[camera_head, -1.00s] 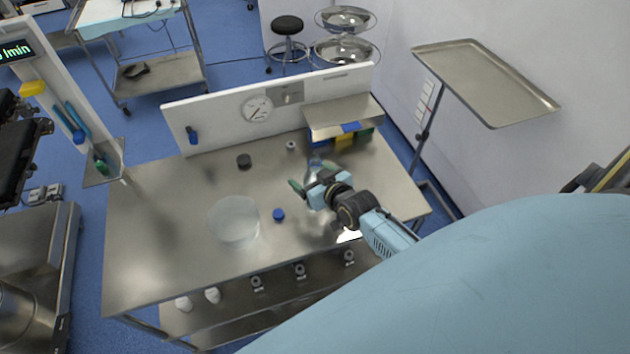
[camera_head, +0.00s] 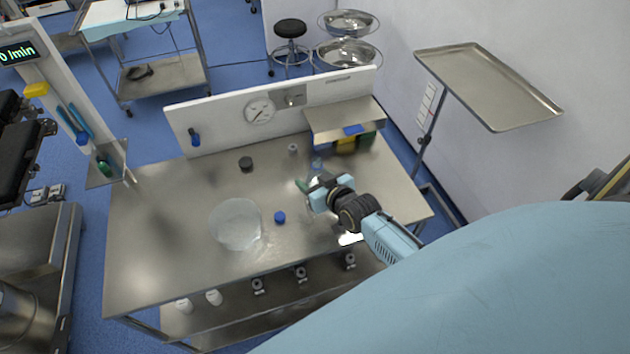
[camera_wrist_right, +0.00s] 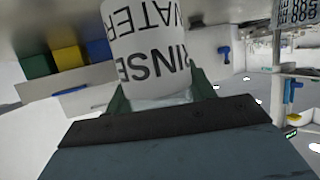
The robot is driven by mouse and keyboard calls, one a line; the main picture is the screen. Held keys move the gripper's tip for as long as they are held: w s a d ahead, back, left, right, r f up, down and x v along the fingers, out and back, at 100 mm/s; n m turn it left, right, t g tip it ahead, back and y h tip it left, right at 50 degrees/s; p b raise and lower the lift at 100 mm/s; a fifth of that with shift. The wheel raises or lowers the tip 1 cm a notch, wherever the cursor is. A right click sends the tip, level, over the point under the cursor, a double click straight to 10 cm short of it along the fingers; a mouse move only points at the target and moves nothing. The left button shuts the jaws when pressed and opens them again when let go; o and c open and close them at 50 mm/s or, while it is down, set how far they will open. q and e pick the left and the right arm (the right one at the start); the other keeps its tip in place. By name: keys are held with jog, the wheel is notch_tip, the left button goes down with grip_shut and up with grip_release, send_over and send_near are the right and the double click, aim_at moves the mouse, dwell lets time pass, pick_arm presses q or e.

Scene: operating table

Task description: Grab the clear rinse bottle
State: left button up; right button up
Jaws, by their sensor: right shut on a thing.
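The clear rinse bottle shows in the right wrist view (camera_wrist_right: 150,45) as a pale bottle with a white label reading "RINSE WATER", upside down in that picture. It sits between the green fingers of my right gripper (camera_wrist_right: 160,95), which is shut on it. In the head view the right gripper (camera_head: 312,184) is at the right part of the steel table (camera_head: 165,260). The bottle is mostly hidden there by the gripper, and I cannot tell whether it touches the table. My left gripper is not in view.
A clear round basin (camera_head: 236,224) stands mid-table, with a blue cap (camera_head: 280,217) beside it. A dark puck (camera_head: 246,163) lies near the white back panel (camera_head: 228,122). A steel shelf (camera_head: 345,118) with coloured bins stands behind the gripper. The table's left part is clear.

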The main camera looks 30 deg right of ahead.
jog(key=shift+w+r, duration=0.1)
jog(key=shift+r, duration=0.15)
jog(key=shift+r+p, duration=0.5)
jog(key=shift+r, duration=4.2)
jog(key=shift+r, duration=0.1)
